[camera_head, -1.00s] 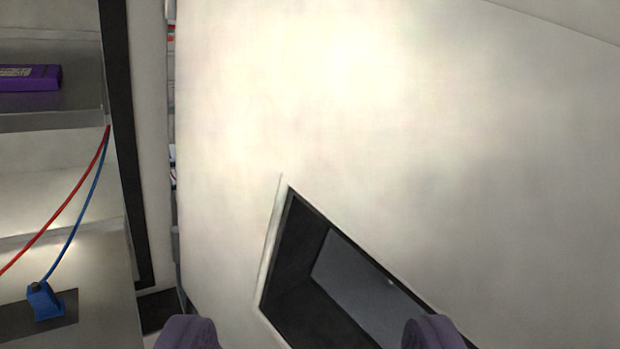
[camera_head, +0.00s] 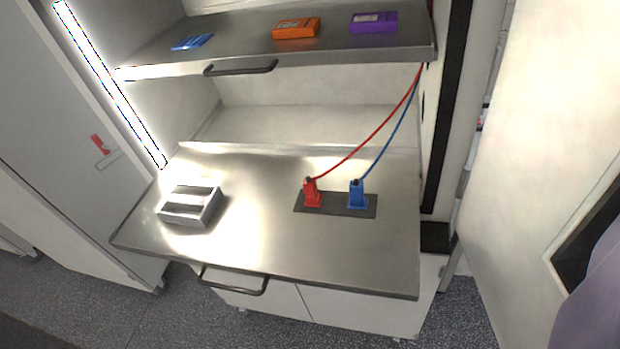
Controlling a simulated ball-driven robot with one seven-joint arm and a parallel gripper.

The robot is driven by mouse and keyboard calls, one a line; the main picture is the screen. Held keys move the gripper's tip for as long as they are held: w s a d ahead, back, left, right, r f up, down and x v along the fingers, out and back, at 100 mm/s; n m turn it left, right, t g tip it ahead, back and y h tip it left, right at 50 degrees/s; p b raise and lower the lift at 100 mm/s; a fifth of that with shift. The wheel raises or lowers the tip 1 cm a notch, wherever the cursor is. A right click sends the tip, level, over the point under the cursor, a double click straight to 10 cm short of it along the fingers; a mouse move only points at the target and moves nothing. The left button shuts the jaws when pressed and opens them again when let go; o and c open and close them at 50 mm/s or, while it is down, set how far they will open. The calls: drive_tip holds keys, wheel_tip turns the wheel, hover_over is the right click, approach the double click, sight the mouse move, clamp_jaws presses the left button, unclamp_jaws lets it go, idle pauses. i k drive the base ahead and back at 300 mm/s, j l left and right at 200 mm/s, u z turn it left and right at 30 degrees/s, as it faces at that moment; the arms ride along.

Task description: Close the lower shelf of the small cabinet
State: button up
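The small cabinet has a metal lower shelf (camera_head: 262,240) that is slid out toward me, past the upper shelf (camera_head: 350,52). A dark bar handle (camera_head: 233,283) is on the lower shelf's front edge. On this shelf are a silver box-like holder (camera_head: 190,206) at the left and a red clip (camera_head: 312,193) and a blue clip (camera_head: 356,194) on a dark pad.
The upper shelf carries a blue card (camera_head: 192,42), an orange box (camera_head: 296,28) and a purple box (camera_head: 373,22), and has its own handle (camera_head: 241,68). Red and blue cables run down to the clips. A white panel (camera_head: 535,150) stands at the right. Speckled floor (camera_head: 130,310) is free in front.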

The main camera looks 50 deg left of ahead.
sight(254, 230)
drive_tip(key=u, duration=1.75)
